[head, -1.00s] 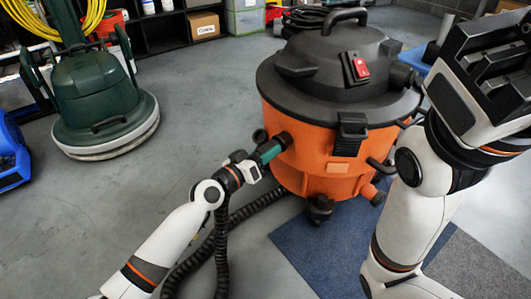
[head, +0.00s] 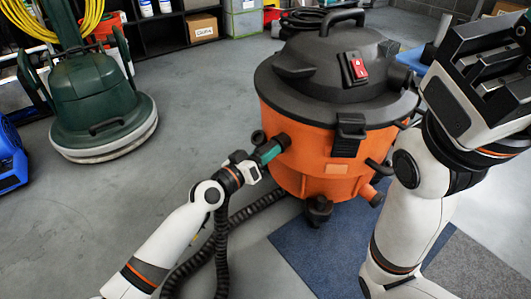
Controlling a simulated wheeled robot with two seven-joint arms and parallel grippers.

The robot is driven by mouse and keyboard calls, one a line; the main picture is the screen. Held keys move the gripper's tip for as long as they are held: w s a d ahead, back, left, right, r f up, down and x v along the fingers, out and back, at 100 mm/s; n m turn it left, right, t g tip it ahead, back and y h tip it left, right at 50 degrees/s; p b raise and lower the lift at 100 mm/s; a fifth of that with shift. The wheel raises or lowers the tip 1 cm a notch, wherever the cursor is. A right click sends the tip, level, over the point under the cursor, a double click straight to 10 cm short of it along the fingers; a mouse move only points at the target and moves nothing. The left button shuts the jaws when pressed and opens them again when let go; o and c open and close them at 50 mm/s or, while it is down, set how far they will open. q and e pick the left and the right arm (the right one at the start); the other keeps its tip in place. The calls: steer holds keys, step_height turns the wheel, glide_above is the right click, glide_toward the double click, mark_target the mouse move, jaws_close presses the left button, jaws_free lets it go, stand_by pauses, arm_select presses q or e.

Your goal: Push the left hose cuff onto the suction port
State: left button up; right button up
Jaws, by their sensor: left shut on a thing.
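The orange vacuum drum (head: 300,165) with its black lid stands at centre. The green hose cuff (head: 268,152) lies against the drum's left side, its far end at the dark suction port (head: 284,140). I cannot tell how far the cuff sits on the port. My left gripper (head: 250,166) is shut on the cuff from the left. The black ribbed hose (head: 240,213) curves below and behind my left arm; its joint with the cuff is hidden by the gripper. My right gripper (head: 490,70) is raised at the upper right, away from the cuff; its jaw gap is unclear.
A green floor machine (head: 95,105) stands at the left, with a blue machine (head: 10,155) at the left edge. Shelves with a cardboard box (head: 202,25) line the back. A blue mat (head: 325,245) lies in front of the vacuum. The grey floor between is clear.

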arm_select(q)
steer(key=shift+w+d, duration=0.1)
steer(key=shift+w, duration=0.05)
steer(key=o, duration=1.3)
steer(key=shift+c, duration=0.2)
